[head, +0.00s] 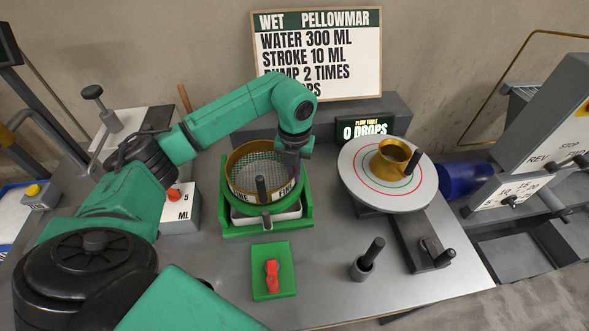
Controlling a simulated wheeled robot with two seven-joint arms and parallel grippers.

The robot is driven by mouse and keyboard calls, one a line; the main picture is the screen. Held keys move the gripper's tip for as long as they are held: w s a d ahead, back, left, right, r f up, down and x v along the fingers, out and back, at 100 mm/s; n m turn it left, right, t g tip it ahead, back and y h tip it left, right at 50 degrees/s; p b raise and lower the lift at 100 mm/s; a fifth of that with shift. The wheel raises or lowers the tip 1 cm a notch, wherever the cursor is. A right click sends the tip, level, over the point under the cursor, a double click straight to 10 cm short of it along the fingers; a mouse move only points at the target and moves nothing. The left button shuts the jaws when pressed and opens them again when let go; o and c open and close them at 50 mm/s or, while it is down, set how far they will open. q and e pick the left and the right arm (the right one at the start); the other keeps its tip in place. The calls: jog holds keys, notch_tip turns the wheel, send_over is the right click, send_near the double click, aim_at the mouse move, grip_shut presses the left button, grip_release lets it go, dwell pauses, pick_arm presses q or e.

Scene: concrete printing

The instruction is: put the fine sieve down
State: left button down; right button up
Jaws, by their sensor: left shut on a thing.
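The fine sieve (244,161) is a round brass-rimmed mesh with a lettered band and a dark upright handle (262,188) at its front. It appears level, in or just above the green stand (227,221); whether it touches the stand I cannot tell. A white pan (283,215) shows below it inside the stand. My left gripper (292,168) points down at the sieve's right rim and is shut on the sieve. Its fingertips are partly lost against the dark rim. My right gripper is out of view.
A green plate with a red switch (271,275) lies in front of the stand. Right are the round flow table (356,188) with a brass cone (391,159), a tamper (368,259) and a crank (436,252). A dosing box (181,219) stands left. The front table is mostly clear.

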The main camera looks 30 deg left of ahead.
pick_arm(q)
jog(key=shift+w, duration=0.1)
jog(key=c, duration=1.5)
grip_release()
jog(key=shift+f, duration=0.2)
jog(key=o, duration=0.5)
jog(key=shift+r, duration=0.1)
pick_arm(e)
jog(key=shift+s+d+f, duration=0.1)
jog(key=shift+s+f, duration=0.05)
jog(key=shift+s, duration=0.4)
pick_arm(q)
jog(key=shift+r, duration=0.1)
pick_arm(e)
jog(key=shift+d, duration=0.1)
pick_arm(q)
jog(key=shift+r+b, duration=0.3)
jog(key=shift+b, duration=0.05)
notch_tip(320, 180, up, 6)
jog(key=shift+w+f+b, duration=0.1)
jog(key=shift+f+b, duration=0.1)
jog(key=shift+b, duration=0.9)
notch_tip(320, 180, up, 6)
jog(key=shift+f+p, duration=0.1)
jog(key=shift+p, duration=0.25)
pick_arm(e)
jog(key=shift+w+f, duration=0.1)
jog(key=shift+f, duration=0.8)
